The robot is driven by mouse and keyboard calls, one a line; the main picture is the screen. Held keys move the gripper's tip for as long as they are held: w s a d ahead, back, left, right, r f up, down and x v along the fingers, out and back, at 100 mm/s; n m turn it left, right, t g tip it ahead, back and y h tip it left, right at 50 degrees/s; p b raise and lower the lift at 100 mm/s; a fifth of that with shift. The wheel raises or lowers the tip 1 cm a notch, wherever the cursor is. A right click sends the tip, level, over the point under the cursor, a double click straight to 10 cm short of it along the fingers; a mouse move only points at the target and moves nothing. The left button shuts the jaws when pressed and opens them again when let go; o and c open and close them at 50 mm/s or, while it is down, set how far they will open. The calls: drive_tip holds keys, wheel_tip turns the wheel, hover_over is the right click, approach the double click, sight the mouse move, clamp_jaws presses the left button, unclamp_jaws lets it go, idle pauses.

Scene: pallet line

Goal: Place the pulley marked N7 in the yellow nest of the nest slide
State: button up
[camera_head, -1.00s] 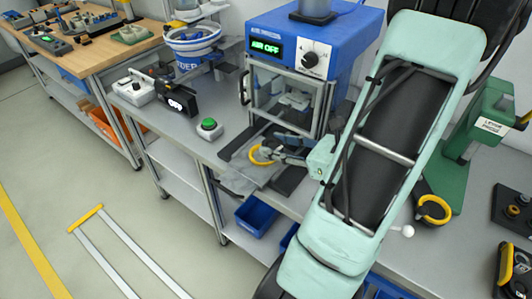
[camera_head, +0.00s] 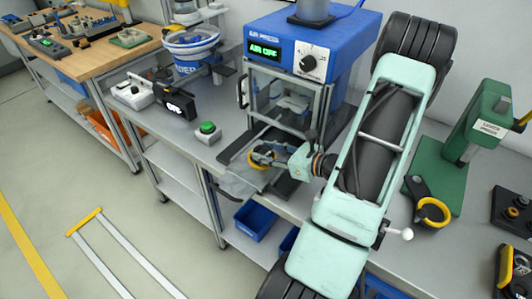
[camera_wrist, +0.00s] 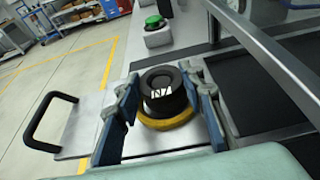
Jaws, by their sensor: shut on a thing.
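The pulley marked N7 (camera_wrist: 160,92) is dark, with a white N7 on its upturned face, and looks about upright. My gripper (camera_wrist: 163,88) is shut on it, with blue fingers on both sides. The yellow nest (camera_wrist: 168,122) shows as a ring directly under the pulley; I cannot tell whether the pulley is seated or just above it. The nest slide (camera_wrist: 80,130) is a pale metal plate with a black handle. In the head view my gripper (camera_head: 272,157) is over the yellow nest (camera_head: 257,162), in front of the press, and largely hides the pulley.
The blue-topped press (camera_head: 312,45) with its framed guard stands right behind the slide. A green push button (camera_head: 207,128) and a black display box (camera_head: 176,101) are to the left. A green lever press (camera_head: 480,120) stands at right. Blue bins (camera_head: 256,218) hang below the bench.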

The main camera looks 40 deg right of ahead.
drive_tip(key=shift+f, duration=0.2)
drive_tip(key=shift+f, duration=0.15)
drive_tip(key=o, duration=1.3)
drive_tip(key=shift+c, duration=0.2)
drive_tip(key=shift+s+r, duration=0.15)
drive_tip(key=shift+r, duration=0.1)
drive_tip(key=b+v, duration=0.1)
drive_tip(key=v, duration=1)
drive_tip(key=shift+s+d+r, duration=0.1)
drive_tip(key=shift+s, duration=0.25)
